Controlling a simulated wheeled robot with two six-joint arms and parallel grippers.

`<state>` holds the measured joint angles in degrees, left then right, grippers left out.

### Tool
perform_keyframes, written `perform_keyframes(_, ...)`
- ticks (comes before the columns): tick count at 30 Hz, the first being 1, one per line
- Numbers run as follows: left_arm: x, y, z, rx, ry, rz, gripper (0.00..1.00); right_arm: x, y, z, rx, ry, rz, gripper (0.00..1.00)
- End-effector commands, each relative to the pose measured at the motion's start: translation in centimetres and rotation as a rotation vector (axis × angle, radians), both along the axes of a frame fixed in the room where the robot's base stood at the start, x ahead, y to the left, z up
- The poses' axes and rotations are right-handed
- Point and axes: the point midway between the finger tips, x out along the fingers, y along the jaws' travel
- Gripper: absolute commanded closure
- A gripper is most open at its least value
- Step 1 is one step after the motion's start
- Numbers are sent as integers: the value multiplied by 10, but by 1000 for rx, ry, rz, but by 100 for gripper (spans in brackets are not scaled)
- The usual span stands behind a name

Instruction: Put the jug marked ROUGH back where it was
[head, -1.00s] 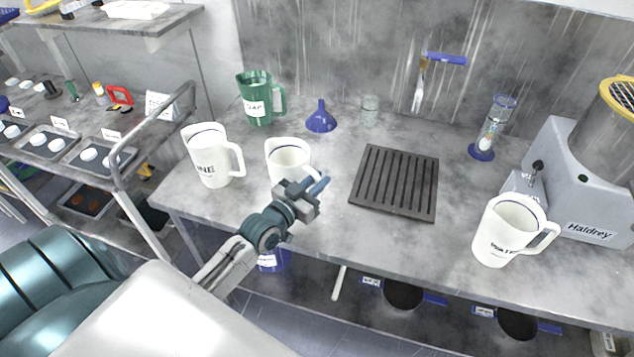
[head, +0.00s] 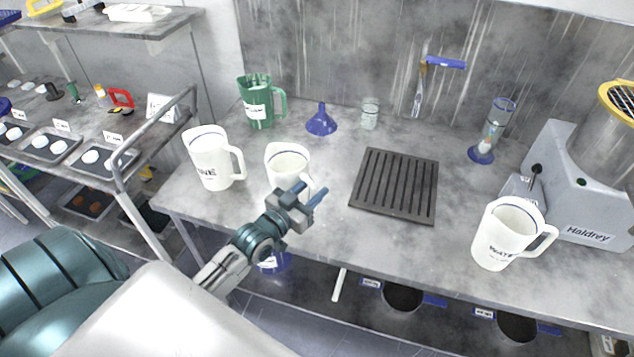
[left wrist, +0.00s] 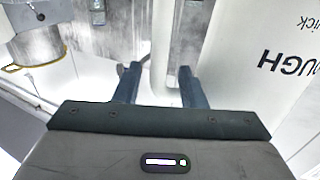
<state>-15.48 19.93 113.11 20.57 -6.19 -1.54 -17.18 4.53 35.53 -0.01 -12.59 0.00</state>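The jug marked ROUGH (head: 287,158) is white and stands upright on the bench, left of the black slotted grate. In the head view my left gripper hides its lower front; in the left wrist view its lettering (left wrist: 287,62) shows upside down, partly cut off. My left gripper (head: 309,191) is at the jug's handle side. In the left wrist view its two fingers are apart, with the white handle (left wrist: 162,50) in line between them and gaps on both sides. I cannot tell how deep the handle sits between them. My right gripper is not in view.
A white jug ending in "INE" (head: 211,160) stands left, a green jug (head: 258,102) behind it. A blue funnel (head: 321,122) and glass (head: 369,113) stand behind. The grate (head: 396,185) lies right. Another white jug (head: 508,235) stands by the grey machine (head: 575,180). Bench front-centre is clear.

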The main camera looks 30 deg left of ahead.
Motion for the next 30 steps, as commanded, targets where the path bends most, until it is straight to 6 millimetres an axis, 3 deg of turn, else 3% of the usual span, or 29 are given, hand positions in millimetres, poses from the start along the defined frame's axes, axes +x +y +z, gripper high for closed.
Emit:
perform_keyframes(3, -25, 3, 7, 1, 7, 0, 63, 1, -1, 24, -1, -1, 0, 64)
perform_keyframes(9, -58, 8, 6, 0, 6, -2, 63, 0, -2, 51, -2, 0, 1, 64)
perform_keyframes(15, -85, 11, 2, -1, 2, -3, 63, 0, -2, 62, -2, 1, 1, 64)
perform_keyframes(28, -96, 13, 1, 0, -1, -1, 63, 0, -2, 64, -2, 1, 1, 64)
perform_keyframes(30, -96, 13, 1, 0, -1, -1, 53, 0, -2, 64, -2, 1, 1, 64)
